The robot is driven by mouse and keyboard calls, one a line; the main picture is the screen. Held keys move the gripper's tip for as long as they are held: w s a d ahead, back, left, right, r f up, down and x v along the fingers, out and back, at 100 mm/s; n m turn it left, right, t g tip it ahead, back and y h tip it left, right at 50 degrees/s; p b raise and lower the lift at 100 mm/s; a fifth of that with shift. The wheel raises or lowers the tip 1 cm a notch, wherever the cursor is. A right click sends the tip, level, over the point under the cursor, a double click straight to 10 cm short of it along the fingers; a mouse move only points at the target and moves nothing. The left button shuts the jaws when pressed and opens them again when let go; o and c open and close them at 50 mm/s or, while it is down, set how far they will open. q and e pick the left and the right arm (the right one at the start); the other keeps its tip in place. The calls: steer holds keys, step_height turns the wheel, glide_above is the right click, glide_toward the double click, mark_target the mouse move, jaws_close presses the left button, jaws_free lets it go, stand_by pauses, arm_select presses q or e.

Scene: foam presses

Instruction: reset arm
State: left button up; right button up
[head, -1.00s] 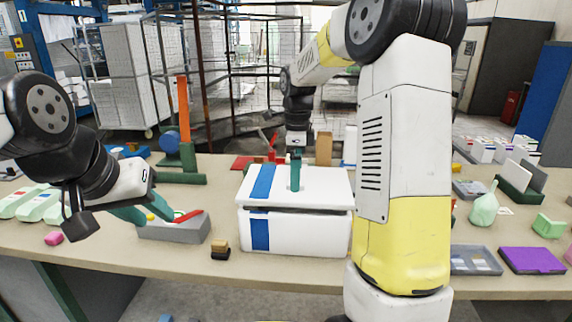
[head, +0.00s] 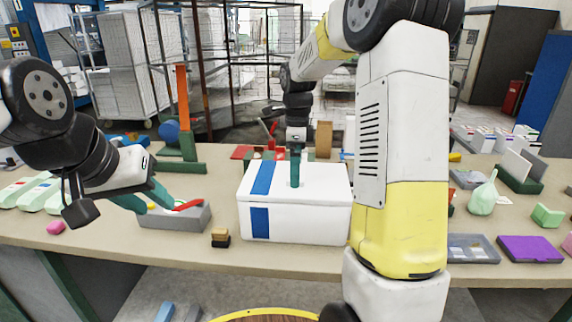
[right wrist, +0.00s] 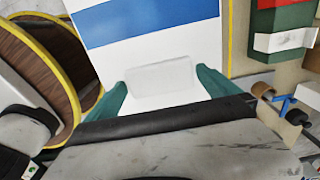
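A white foam box (head: 295,222) with a blue stripe stands on the table. Its white lid (head: 325,180) lies on it with no visible gap. My right gripper (head: 295,180) points straight down at the lid's middle.
A green stand with an orange post (head: 183,115) is behind. At right are a green bottle (head: 483,198), a purple case (head: 530,249) and a grey tray (head: 472,248). A yellow-rimmed reel (head: 265,316) stands below the table edge.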

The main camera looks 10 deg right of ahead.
step_height(320, 180, up, 8)
steer(key=shift+f, duration=0.2)
steer(key=s+a+r+n+t+y, duration=0.2)
steer(key=s+n+t, duration=0.4)
steer(key=s+n, duration=1.5)
steer(key=s, duration=0.3)
steer(key=shift+s+n, duration=0.15)
steer(key=shift+n, duration=0.25)
